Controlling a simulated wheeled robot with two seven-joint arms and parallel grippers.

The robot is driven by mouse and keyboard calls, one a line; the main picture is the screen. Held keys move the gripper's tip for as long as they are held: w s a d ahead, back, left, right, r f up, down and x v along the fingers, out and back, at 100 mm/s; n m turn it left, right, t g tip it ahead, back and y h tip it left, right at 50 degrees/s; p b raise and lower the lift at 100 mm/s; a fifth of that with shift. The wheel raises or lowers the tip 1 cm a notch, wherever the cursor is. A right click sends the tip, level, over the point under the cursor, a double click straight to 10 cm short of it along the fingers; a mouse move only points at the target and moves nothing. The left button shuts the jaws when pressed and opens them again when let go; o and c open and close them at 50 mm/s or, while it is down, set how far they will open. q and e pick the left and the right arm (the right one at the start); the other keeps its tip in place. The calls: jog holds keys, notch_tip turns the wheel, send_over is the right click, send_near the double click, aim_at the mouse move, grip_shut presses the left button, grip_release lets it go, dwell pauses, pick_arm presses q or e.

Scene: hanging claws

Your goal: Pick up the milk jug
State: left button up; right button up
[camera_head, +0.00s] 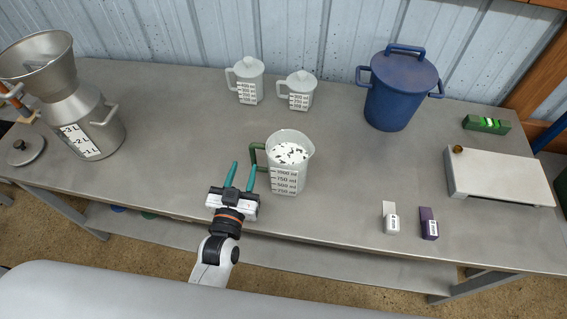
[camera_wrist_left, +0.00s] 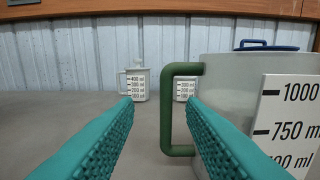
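The milk jug (camera_head: 288,166) is a grey-white measuring jug with a green handle (camera_head: 257,157) on its left side. It stands upright near the front middle of the table and holds white contents with dark specks. My left gripper (camera_head: 240,172) is open, with its teal fingers pointing at the handle from the front left. In the left wrist view the jug (camera_wrist_left: 230,85) is on the right. Its green handle (camera_wrist_left: 167,110) appears between the two open fingers (camera_wrist_left: 158,115), beyond or near the right tip. Contact cannot be told. My right gripper is not in view.
Two lidded measuring jugs (camera_head: 247,82) (camera_head: 299,92) stand behind. A blue lidded pot (camera_head: 398,92) is at the back right, a metal milk can (camera_head: 92,120) at the left. Small white (camera_head: 390,220) and purple (camera_head: 428,224) blocks lie at the front right. The table (camera_head: 180,130) is clear left of the jug.

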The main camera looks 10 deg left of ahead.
aim_at(251, 152)
pick_arm(q)
jog(key=w, duration=0.4)
jog(key=w+d+p, duration=0.1)
jog(key=w, duration=0.1)
jog(key=shift+r, duration=0.35)
jog(key=shift+w+f, duration=0.1)
jog(key=shift+w, duration=0.4)
grip_shut()
dwell(0.6)
jog(key=shift+r, duration=0.2)
